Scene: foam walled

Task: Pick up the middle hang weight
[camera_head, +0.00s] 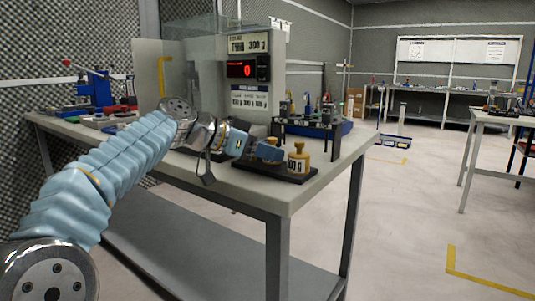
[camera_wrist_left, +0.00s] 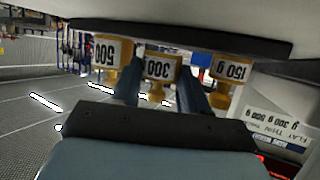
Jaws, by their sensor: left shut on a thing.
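The middle hang weight (camera_wrist_left: 160,68), a yellow-brown cylinder labelled 300, hangs upside down in the left wrist view, between the 500 weight (camera_wrist_left: 106,52) and the 150 g weight (camera_wrist_left: 229,68). My left gripper (camera_wrist_left: 159,80) has one finger on each side of it and is shut on it. In the head view my left gripper (camera_head: 250,149) reaches in from the left and largely hides this weight. One yellow weight (camera_head: 298,161) stands clear at the right end of the dark rack (camera_head: 290,174). The weight appears to be still at the rack. My right gripper is not in view.
A display box (camera_head: 249,70) reading 0 stands behind, with a clear panel (camera_head: 182,75) beside it. A dark stand with small items (camera_head: 308,127) is behind the rack. The grey table (camera_head: 230,185) has its right edge near the rack. Another table (camera_head: 492,120) stands far right.

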